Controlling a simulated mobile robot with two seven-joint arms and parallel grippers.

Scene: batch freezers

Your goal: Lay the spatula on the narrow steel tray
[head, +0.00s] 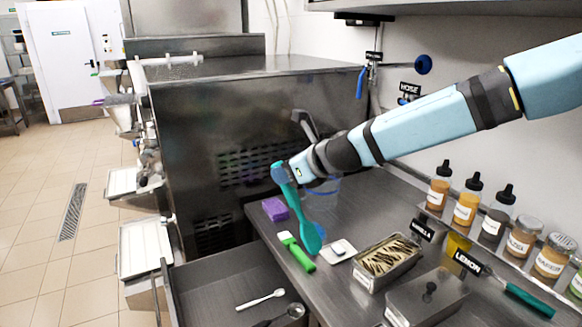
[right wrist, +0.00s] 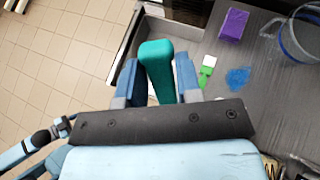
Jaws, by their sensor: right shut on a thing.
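The teal spatula (head: 310,232) hangs in the air from my right gripper (head: 282,173), its broad end pointing down above the steel worktop. The right gripper is shut on its upper end. In the right wrist view the spatula (right wrist: 157,62) stands between the two blue fingers. The narrow steel tray cannot be picked out with certainty; a steel pan of streaked ice cream (head: 388,262) and a covered steel pan (head: 425,297) stand at the right. Part of my left arm (right wrist: 42,138) shows at the left of the right wrist view, but its jaws are too small to read.
Bottles and jars (head: 494,221) line the wall at right. An open drawer (head: 222,288) holds utensils.

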